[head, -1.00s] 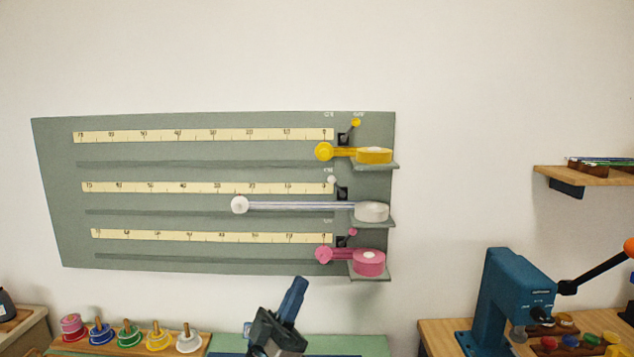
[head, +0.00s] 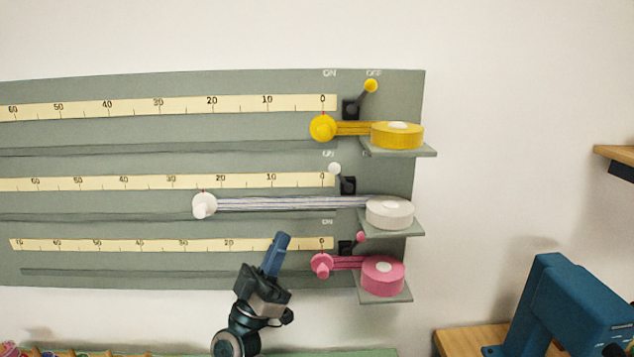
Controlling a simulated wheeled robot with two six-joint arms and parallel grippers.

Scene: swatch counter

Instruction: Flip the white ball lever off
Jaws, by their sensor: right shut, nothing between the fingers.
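The white ball lever (head: 335,169) sits on a small black block (head: 348,185) in the middle row of the grey wall board (head: 150,158). It tilts left, toward the ON label. The yellow ball lever (head: 370,87) above tilts right, under OFF; the pink ball lever (head: 361,238) below also leans right. A ribbon runs from the white spool (head: 390,212) to a white round end piece (head: 204,205) near the 23 mark. My right gripper (head: 279,245) is shut and empty, pointing up in front of the bottom row, below and left of the white lever. My left gripper is out of view.
Small shelves under the yellow spool (head: 397,135), white spool and pink spool (head: 383,275) jut from the board. A blue press (head: 570,305) stands on a wooden table at lower right. A wall shelf (head: 620,160) is at right.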

